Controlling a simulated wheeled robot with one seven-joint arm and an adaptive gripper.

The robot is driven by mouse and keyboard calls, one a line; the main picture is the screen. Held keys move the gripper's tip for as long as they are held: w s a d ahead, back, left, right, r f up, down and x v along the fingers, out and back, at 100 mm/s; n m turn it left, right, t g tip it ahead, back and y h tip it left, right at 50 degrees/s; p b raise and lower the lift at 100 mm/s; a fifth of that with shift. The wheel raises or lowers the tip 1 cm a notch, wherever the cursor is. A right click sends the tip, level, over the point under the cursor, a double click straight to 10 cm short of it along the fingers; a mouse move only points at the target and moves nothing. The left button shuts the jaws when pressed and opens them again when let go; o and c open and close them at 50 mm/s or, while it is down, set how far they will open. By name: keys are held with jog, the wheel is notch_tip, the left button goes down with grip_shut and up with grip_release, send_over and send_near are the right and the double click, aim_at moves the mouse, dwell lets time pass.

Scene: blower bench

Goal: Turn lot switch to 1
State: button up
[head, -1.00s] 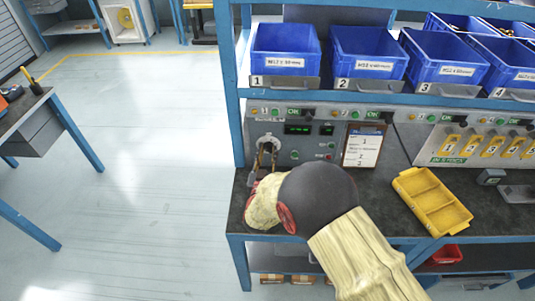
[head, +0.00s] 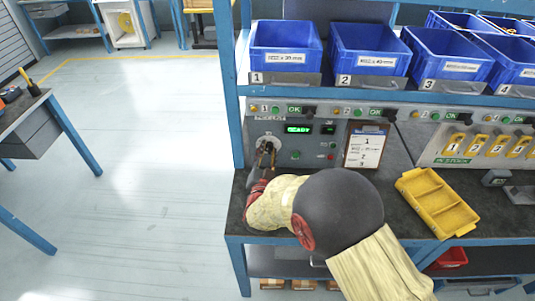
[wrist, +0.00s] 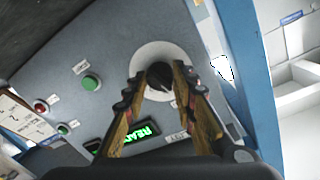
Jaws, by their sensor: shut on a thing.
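The lot switch (wrist: 160,73) is a dark knob on a round pale plate on the grey panel, upright in the middle of the wrist view. My gripper (wrist: 161,88) has its two fingers shut on the knob, one on each side. In the head view my gripper (head: 265,155) reaches the panel's left end, and its fingers hide most of the knob there. The green display (head: 298,129) beside the switch reads READY. The position marks around the knob are too small to read.
A green button (wrist: 91,82) and a red button (wrist: 41,106) sit on the same panel. A blue post (head: 235,85) stands close left of the switch. A clipboard (head: 366,147) hangs to the right. A yellow tray (head: 437,203) lies on the dark bench.

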dwell(0.3)
jog(key=o, duration=1.1)
jog(key=shift+o, duration=0.3)
jog(key=s+a, duration=0.1)
jog(key=s, duration=1.1)
jog(key=shift+r, duration=0.25)
